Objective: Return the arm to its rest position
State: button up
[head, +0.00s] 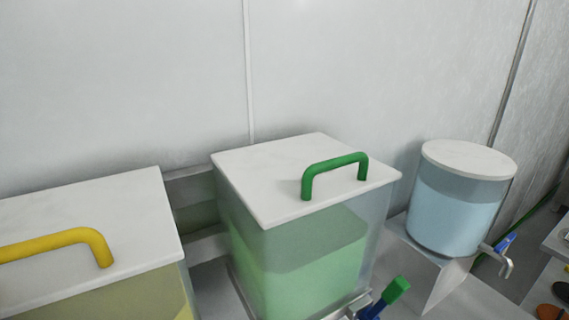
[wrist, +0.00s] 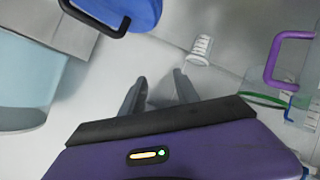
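My gripper (wrist: 160,86) shows in the wrist view with its two grey fingers apart. Nothing is held between them, and a pale floor or surface lies behind. The purple housing (wrist: 215,150) with a small lit indicator and a dark bar fills the bottom of that view; it is part of my own arm. My arm and gripper do not show in the head view.
The head view shows a green-handled tank (head: 255,175), a yellow-handled tank (head: 130,205) and a round tank (head: 455,210) with a tap near the wall. The wrist view shows a blue lid (wrist: 130,12), a pale-blue tank (wrist: 25,85) and a purple handle (wrist: 273,60).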

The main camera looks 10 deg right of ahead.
jog(key=s+a+m+t+h+b, duration=0.1)
jog(key=s+a+m+h+b, duration=0.1)
jog(key=s+a+m, duration=0.3)
jog(key=s+a+m+t+h+b, duration=0.1)
jog(key=s+a+m, duration=0.4)
jog(key=s, duration=0.8)
jog(key=shift+s+m+t+h+b, duration=0.15)
jog(key=shift+m+t+h+b, duration=0.25)
jog(key=shift+m, duration=0.1)
jog(key=shift+a, duration=0.1)
